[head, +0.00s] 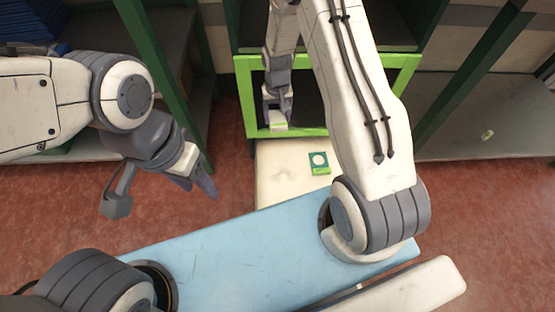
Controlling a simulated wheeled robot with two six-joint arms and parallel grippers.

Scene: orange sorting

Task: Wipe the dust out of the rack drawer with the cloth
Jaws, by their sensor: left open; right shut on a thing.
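The rack drawer, a bright green frame (302,132) around a dark inside, is at the top centre in the head view. My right gripper (277,112) reaches down at the left part of the drawer. It is shut on a small pale piece, which seems to be the cloth (278,127), close to the drawer's near edge. Whether the cloth touches the drawer floor cannot be told. My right arm hides part of the drawer's middle and right. I cannot make out any dust. My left gripper (199,186) is open and empty, left of the drawer, over the red floor.
Dark green posts (165,80) and grey shelves (480,128) stand on both sides of the drawer. Blue stacked things (25,28) are at the far left. The red floor (480,210) at right is clear.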

